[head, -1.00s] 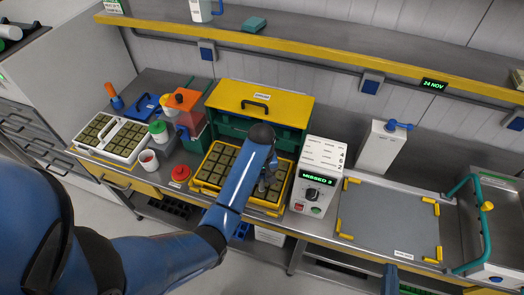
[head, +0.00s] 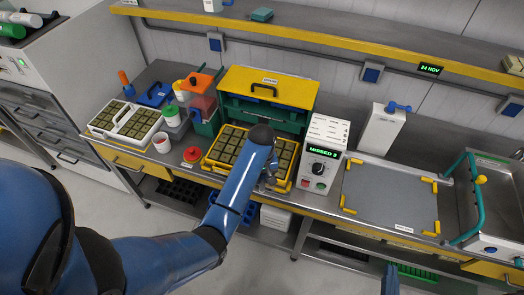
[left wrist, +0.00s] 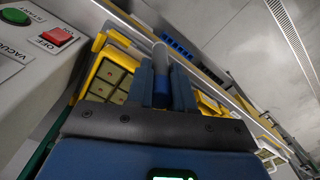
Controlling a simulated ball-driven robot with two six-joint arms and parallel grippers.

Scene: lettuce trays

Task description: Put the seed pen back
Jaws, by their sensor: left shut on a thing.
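My left gripper (head: 268,180) is over the right side of the yellow seedling tray (head: 205,165), partly hidden by my forearm. In the left wrist view its fingers (left wrist: 161,88) are shut on a slim dark blue-grey cylinder (left wrist: 160,56), which looks like the seed pen. The cylinder stands out beyond the fingertips.
A white control box (head: 325,135) reading "MISSED 3" stands right of the tray. A grey mat (head: 390,195) with yellow corners lies further right, clear. A white cup (head: 162,143), a red knob (head: 192,154) and a white tray (head: 125,130) stand left.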

